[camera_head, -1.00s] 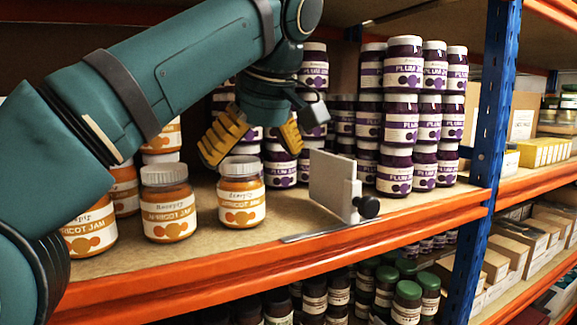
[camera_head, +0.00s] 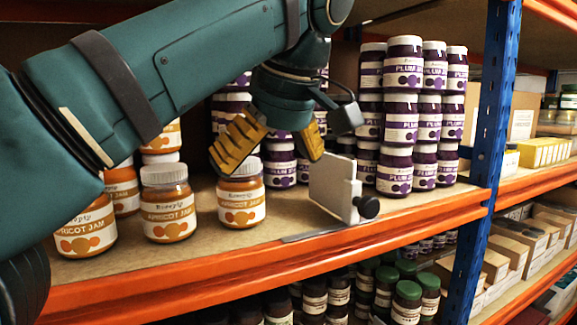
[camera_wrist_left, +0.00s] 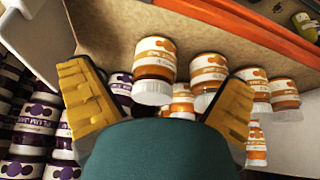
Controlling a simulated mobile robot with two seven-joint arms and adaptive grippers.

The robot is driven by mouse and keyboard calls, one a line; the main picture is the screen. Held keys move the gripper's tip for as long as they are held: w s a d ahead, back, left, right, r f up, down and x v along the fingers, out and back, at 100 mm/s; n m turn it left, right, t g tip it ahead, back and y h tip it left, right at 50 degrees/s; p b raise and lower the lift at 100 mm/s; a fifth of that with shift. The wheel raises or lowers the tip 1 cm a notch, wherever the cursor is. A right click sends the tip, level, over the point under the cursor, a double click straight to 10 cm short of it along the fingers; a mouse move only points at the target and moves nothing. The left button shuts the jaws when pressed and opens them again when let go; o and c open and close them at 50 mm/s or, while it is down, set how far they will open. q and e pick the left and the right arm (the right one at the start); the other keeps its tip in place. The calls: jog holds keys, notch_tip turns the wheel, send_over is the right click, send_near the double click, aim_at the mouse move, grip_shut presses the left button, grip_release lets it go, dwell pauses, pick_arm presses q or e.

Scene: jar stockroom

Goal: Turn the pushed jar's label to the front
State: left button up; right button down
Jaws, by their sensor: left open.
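An apricot jam jar (camera_head: 241,205) with a white lid stands upright on the upper shelf, left of the white divider plate (camera_head: 334,187). Its white label, with orange dots and dark print, faces the head camera. My left gripper (camera_head: 268,164) is open and empty above the jar's lid level. Its left yellow finger overlaps the lid in the head view; the right finger is beside the divider. I cannot tell whether the finger touches the lid. In the left wrist view, an apricot jar (camera_wrist_left: 154,62) shows between the open fingers (camera_wrist_left: 160,82). My right gripper is not in view.
Another apricot jar (camera_head: 168,205) stands to the left, with more apricot jars beyond it. Stacked plum jars (camera_head: 402,120) fill the shelf right of and behind the divider. An orange beam (camera_head: 300,250) edges the shelf. A blue upright (camera_head: 485,150) stands at right.

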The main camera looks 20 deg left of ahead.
pick_arm(q)
jog(key=shift+s+d, duration=0.6)
jog(key=shift+d, duration=0.35)
jog(key=shift+s+d, duration=0.55)
jog(key=shift+d, duration=0.35)
